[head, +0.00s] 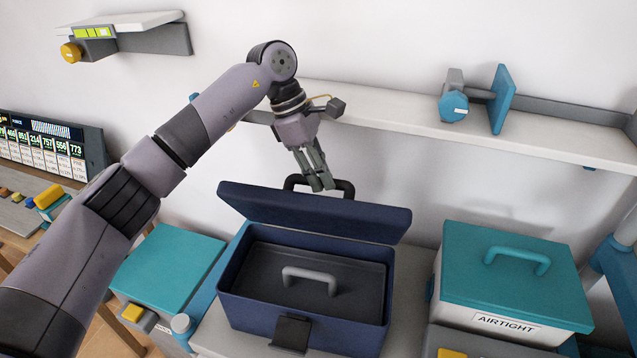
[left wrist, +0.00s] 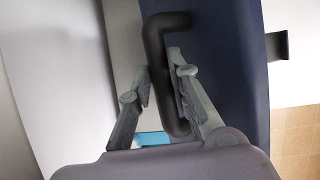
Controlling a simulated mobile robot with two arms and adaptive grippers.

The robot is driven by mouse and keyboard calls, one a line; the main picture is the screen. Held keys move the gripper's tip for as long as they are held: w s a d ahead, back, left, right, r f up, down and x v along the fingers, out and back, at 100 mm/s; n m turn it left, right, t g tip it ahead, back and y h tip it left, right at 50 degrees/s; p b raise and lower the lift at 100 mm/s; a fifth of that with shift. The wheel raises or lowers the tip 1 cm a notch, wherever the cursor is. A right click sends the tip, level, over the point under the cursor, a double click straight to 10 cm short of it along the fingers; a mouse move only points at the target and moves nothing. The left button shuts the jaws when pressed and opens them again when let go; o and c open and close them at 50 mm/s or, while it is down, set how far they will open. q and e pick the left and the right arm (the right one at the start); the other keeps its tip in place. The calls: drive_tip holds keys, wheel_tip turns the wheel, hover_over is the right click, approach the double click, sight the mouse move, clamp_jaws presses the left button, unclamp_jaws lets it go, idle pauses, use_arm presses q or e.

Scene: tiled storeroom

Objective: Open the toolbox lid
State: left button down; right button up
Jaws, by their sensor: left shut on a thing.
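The dark blue toolbox (head: 262,311) stands on a light surface in the middle of the head view. Its lid (head: 312,215) is raised and tilted back, so the inside shows. A black inner tray (head: 345,275) with a grey handle (head: 308,274) sits in it, and a black latch (head: 291,334) is on the front. My left gripper (head: 318,182) is at the black lid handle (head: 345,188), behind the lid's upper edge. In the left wrist view its fingers (left wrist: 163,90) are on either side of the handle (left wrist: 155,50), shut on it. My right gripper is not visible.
A teal-lidded box labelled AIRTIGHT (head: 513,284) stands to the right, and another teal-topped box (head: 167,267) to the left. A wall shelf (head: 420,121) runs behind and above the lid, with a blue-and-grey object (head: 500,98) on it.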

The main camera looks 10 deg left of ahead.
use_arm(q)
drive_tip(key=shift+w+f, duration=0.1)
drive_tip(key=shift+f, duration=0.05)
drive_tip(key=c, duration=1.5)
unclamp_jaws()
drive_tip(key=v, duration=1.2)
